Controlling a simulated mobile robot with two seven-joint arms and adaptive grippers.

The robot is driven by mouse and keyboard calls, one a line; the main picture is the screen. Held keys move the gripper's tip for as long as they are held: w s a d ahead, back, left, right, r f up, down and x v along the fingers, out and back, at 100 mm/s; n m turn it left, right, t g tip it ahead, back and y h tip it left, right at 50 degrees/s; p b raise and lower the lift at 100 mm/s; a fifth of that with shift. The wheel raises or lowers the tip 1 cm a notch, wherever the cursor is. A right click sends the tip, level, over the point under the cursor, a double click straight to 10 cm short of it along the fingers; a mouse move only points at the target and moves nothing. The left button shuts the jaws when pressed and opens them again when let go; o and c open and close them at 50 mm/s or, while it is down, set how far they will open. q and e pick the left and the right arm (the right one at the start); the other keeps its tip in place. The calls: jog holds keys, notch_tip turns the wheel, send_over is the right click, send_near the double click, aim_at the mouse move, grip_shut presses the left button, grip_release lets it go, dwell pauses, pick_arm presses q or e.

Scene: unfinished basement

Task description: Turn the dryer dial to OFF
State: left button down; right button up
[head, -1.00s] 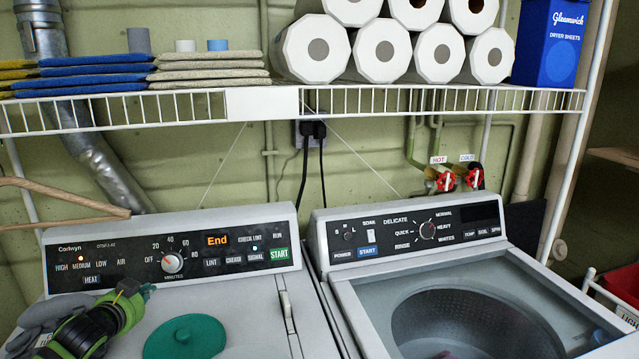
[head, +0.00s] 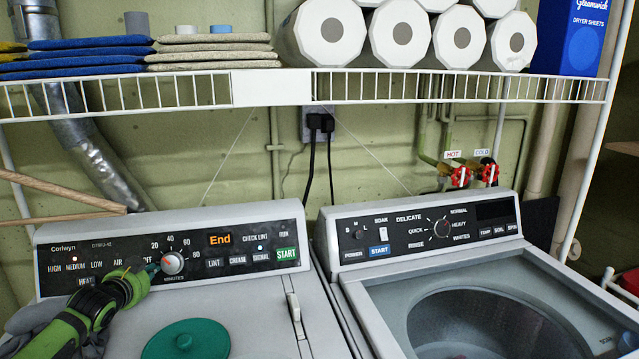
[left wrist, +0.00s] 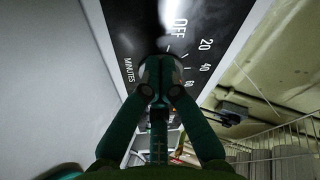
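The dryer dial (head: 172,263) is a small round knob with a light face and some red on it. It sits on the black dryer panel (head: 108,249), just right of OFF, under the 20, 40 and 60 marks. I cannot read its pointer clearly. My green and black left gripper (head: 150,269) reaches in from the lower left, its tips beside the dial's left edge. In the left wrist view the fingertips (left wrist: 157,65) are close together over the dial's place and mostly hide it. They look shut; contact with the dial is unclear. My right gripper is not in view.
The dryer display (head: 220,239) reads End. A green round lid (head: 187,340) lies on the dryer top. An open washer (head: 480,325) stands to the right. A wire shelf (head: 420,88) with cloths and paper rolls crosses above the panels.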

pick_arm(q)
jog(key=shift+w, duration=0.15)
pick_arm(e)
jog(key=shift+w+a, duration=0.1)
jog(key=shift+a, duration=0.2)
pick_arm(q)
jog(key=shift+d, duration=0.2)
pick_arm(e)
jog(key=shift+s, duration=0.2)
pick_arm(q)
jog(key=shift+d+f+p, duration=0.1)
jog(key=shift+p, duration=0.2)
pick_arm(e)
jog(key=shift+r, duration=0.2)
pick_arm(q)
jog(key=shift+d+f+p, duration=0.3)
jog(key=shift+f+p, duration=0.1)
jog(key=shift+p, duration=0.1)
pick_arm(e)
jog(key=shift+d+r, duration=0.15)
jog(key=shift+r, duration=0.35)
pick_arm(q)
jog(key=shift+s+a+f, duration=0.1)
jog(key=shift+s+a, duration=0.1)
jog(key=shift+a, duration=0.1)
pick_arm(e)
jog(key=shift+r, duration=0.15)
